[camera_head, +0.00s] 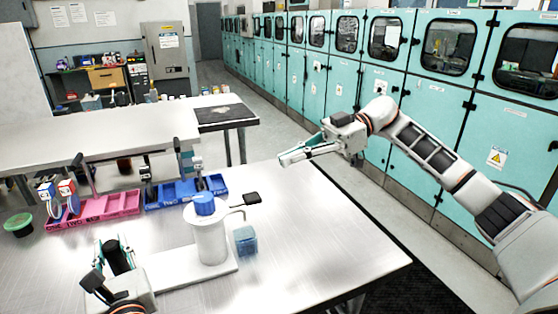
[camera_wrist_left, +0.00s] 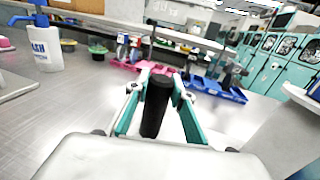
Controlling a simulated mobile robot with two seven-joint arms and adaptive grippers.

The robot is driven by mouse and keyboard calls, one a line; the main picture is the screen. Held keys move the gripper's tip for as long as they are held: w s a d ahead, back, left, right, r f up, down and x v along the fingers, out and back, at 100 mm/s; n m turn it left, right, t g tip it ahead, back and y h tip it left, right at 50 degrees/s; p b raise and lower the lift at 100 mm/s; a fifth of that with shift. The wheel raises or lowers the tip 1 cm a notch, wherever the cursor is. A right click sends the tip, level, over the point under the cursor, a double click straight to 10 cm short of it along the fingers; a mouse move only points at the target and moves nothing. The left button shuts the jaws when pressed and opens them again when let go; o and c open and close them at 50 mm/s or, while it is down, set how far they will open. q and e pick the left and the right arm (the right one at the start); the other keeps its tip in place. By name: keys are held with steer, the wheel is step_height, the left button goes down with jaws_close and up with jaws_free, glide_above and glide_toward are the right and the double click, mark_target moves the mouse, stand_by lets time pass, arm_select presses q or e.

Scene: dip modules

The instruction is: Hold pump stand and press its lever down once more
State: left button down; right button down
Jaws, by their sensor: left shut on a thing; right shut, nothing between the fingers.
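The pump stand (camera_head: 212,238) is a white cylinder with a blue cap on a flat white base plate (camera_head: 180,268), standing upright on the table. Its lever (camera_head: 252,198) sticks out to the right near the top and ends in a black pad. My left gripper (camera_head: 118,258) is at the left end of the base plate, shut on an upright black handle (camera_wrist_left: 156,105), which shows between its fingers in the left wrist view. My right gripper (camera_head: 290,157) is shut and empty, raised behind and to the right of the lever, apart from it.
A blue translucent block (camera_head: 246,240) sits right of the pump. Behind are a pink bin (camera_head: 100,207) and a blue bin (camera_head: 165,197); a green bowl (camera_head: 18,223) is at far left. A wash bottle (camera_wrist_left: 46,48) shows in the left wrist view. The table's right side is clear.

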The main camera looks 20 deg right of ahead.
mark_target(245, 201)
steer(key=a+f, duration=0.5)
steer(key=a, duration=0.1)
steer(key=shift+a+f, duration=0.4)
steer(key=shift+f, duration=0.1)
